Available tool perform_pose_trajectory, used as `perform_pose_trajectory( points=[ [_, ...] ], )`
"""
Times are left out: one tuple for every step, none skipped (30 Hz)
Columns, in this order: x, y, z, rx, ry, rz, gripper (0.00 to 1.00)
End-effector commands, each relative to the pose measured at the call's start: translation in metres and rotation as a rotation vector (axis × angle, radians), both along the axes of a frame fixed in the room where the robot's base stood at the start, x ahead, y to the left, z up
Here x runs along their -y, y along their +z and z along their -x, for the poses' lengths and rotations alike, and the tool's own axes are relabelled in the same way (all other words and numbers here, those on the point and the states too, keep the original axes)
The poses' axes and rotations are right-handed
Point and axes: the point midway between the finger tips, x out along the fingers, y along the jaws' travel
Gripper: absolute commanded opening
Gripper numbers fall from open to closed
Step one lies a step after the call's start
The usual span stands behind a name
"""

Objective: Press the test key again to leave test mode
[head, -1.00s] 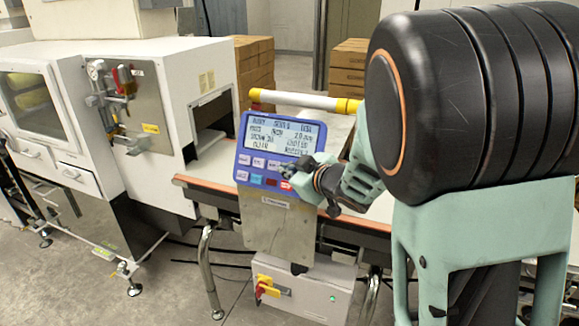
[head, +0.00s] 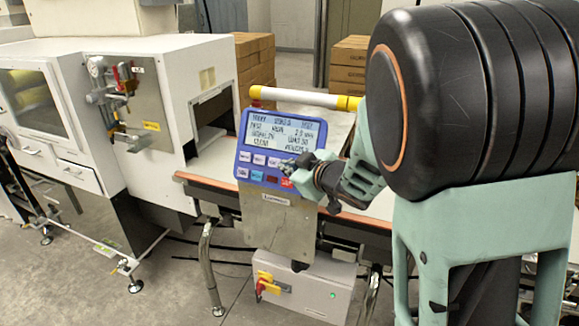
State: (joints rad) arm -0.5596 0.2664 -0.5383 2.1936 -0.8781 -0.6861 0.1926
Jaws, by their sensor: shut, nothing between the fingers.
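The blue control panel (head: 240,160) stands tilted on a metal bracket in front of the belt. Its lit screen (head: 282,133) shows several lines of dark text, too small to read surely. Below the screen are pale keys (head: 259,160), a teal key (head: 257,176) and a red key (head: 287,183). I cannot read the key labels, so I cannot tell which is the test key. My gripper (head: 297,168) is shut and empty, with its tips at the right part of the keypad, hiding some keys. I cannot tell whether the tips touch a key.
A white-and-yellow bar (head: 305,98) runs above the panel. The belt frame's orange-brown edge (head: 205,183) passes behind it. A grey box with a red-and-yellow switch (head: 266,283) sits below. A white machine cabinet (head: 120,60) stands left, with cardboard boxes (head: 255,70) behind.

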Motion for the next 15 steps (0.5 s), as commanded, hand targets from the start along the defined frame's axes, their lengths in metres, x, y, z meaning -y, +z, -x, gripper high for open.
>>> perform_pose_trajectory(
  points=[
    [0.0000,0.0000,0.0000,0.000,0.000,0.000,0.00],
    [0.0000,0.0000,0.0000,0.000,0.000,0.000,0.00],
    [0.0000,0.0000,0.0000,0.000,0.000,0.000,0.00],
    [0.0000,0.0000,0.0000,0.000,0.000,0.000,0.00],
    [0.0000,0.0000,0.0000,0.000,0.000,0.000,0.00],
    [0.0000,0.0000,0.0000,0.000,0.000,0.000,0.00],
    [0.0000,0.0000,0.0000,0.000,0.000,0.000,0.00],
    [0.0000,0.0000,0.0000,0.000,0.000,0.000,0.00],
    [0.0000,-0.0001,-0.0001,0.000,0.000,0.000,0.00],
    [0.0002,-0.0002,-0.0003,0.000,0.000,0.000,0.00],
    [0.0003,-0.0005,-0.0006,0.000,0.000,0.000,0.00],
    [0.0007,-0.0010,-0.0013,0.000,0.000,0.000,0.00],
    [0.0010,-0.0016,-0.0020,-0.001,0.000,0.001,0.00],
    [0.0014,-0.0022,-0.0029,-0.001,0.000,0.001,0.00],
    [0.0020,-0.0030,-0.0041,0.000,-0.001,0.001,0.00]
  ],
)
